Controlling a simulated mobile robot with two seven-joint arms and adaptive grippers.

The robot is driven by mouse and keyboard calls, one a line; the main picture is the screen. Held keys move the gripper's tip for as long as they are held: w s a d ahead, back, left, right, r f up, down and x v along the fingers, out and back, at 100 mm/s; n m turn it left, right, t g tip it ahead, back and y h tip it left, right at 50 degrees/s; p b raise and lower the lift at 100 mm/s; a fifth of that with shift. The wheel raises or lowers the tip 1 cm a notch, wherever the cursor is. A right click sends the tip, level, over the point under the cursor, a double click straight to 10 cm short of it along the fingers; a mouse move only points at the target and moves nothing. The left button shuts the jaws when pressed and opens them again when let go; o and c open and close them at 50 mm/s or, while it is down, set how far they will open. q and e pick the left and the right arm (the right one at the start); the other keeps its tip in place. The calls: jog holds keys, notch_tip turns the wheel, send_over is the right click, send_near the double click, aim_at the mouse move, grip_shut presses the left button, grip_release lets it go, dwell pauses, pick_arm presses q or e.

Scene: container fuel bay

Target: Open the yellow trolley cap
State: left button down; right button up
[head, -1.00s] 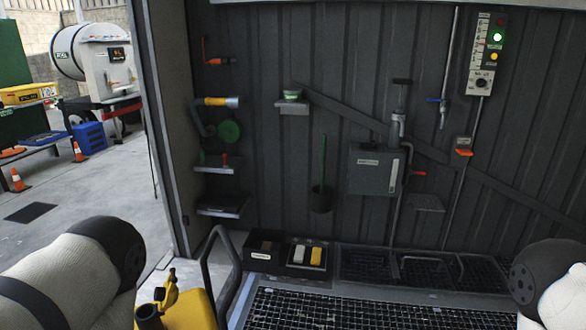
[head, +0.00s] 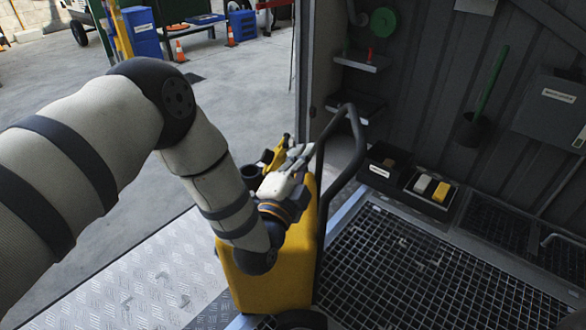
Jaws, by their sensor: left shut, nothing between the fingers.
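The yellow trolley (head: 272,285) stands in the lower middle of the head view, at the edge of the floor grate. A dark tubular handle (head: 352,125) rises at its right side. A dark round fitting (head: 251,174) shows at its top left, beside a yellow part (head: 275,156); I cannot tell whether either is the cap. My left gripper (head: 302,154) is over the trolley's top, shut and empty, pointing away from me. My left arm and gripper hide much of the trolley top. My right gripper is out of view.
A black floor grate (head: 400,275) lies to the right, with black bins (head: 430,194) behind it. A tread-plate ramp (head: 130,275) lies to the left. A wall edge and small shelves (head: 360,62) stand close behind the handle. Open concrete floor extends at the left.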

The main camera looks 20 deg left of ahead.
aim_at(277, 154)
pick_arm(q)
jog(key=w+a, duration=0.1)
jog(key=w, duration=0.1)
jog(key=w+a+f, duration=0.1)
jog(key=w+a, duration=0.1)
jog(key=shift+a+b, duration=0.15)
jog(key=shift+b, duration=0.2)
